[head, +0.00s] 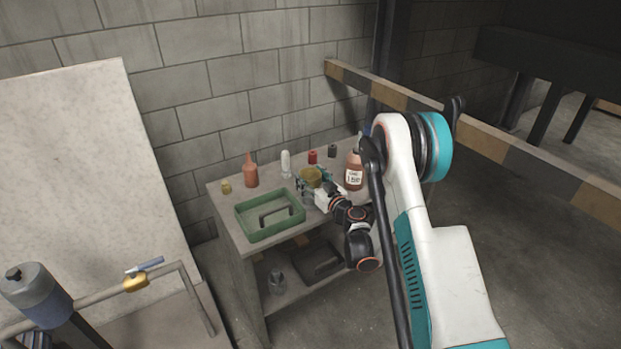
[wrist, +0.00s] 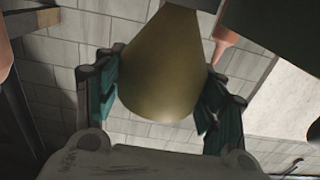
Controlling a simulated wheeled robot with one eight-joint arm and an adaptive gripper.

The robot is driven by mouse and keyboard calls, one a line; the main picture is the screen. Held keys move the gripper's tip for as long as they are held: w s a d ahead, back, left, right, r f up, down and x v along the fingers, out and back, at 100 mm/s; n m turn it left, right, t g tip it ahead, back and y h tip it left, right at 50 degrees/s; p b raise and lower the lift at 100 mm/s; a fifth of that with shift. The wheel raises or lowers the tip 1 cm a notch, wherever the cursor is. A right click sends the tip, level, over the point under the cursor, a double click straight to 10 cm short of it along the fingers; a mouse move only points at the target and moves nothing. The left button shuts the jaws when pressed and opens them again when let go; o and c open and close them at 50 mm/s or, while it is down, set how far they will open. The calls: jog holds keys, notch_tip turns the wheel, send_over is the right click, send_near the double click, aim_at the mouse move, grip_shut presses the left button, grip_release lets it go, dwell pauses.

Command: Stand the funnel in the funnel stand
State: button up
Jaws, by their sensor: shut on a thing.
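The funnel (head: 311,174) is a dull yellow cone, held above the right part of the workbench (head: 228,222). My gripper (head: 314,185) is shut on it. In the wrist view the funnel (wrist: 165,75) sits between the two dark green fingers of my gripper (wrist: 163,95), one on each side. Its wide end is toward the camera's lower middle and its narrow part runs out at the top edge. I cannot clearly pick out the funnel stand; my gripper and the funnel cover that part of the bench.
A green tray (head: 246,231) with a dark handle-shaped thing lies left of my gripper. A red-brown bottle (head: 250,171), a white bottle (head: 286,163) and small jars stand behind. A labelled brown bottle (head: 354,168) is close on the right. A glass jar (head: 276,281) is on the lower shelf.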

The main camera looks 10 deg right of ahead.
jog(key=o, duration=1.1)
jog(key=shift+o, duration=0.2)
notch_tip(320, 180, up, 10)
jog(key=shift+r, duration=0.1)
jog(key=s+a+r+g, duration=0.3)
jog(key=s+a+r, duration=0.1)
jog(key=s+r, duration=0.35)
jog(key=s+a+r+g, duration=0.25)
jog(key=s+r, duration=0.35)
jog(key=s, duration=0.3)
jog(key=s+d+f+m+g+h, duration=0.1)
jog(key=s+d+h, duration=0.1)
jog(key=s, duration=0.8)
jog(key=s+d+f+m+g+h, duration=0.1)
jog(key=s+d+f+g, duration=0.1)
jog(key=s, duration=0.8)
jog(key=s+d+f+m+g+h, duration=0.1)
jog(key=s+d+h, duration=0.1)
jog(key=s, duration=0.8)
jog(key=shift+s+d+f+m+g+h, duration=0.15)
jog(key=shift+d+f+m+g+h, duration=0.1)
jog(key=shift+m+g+h, duration=0.1)
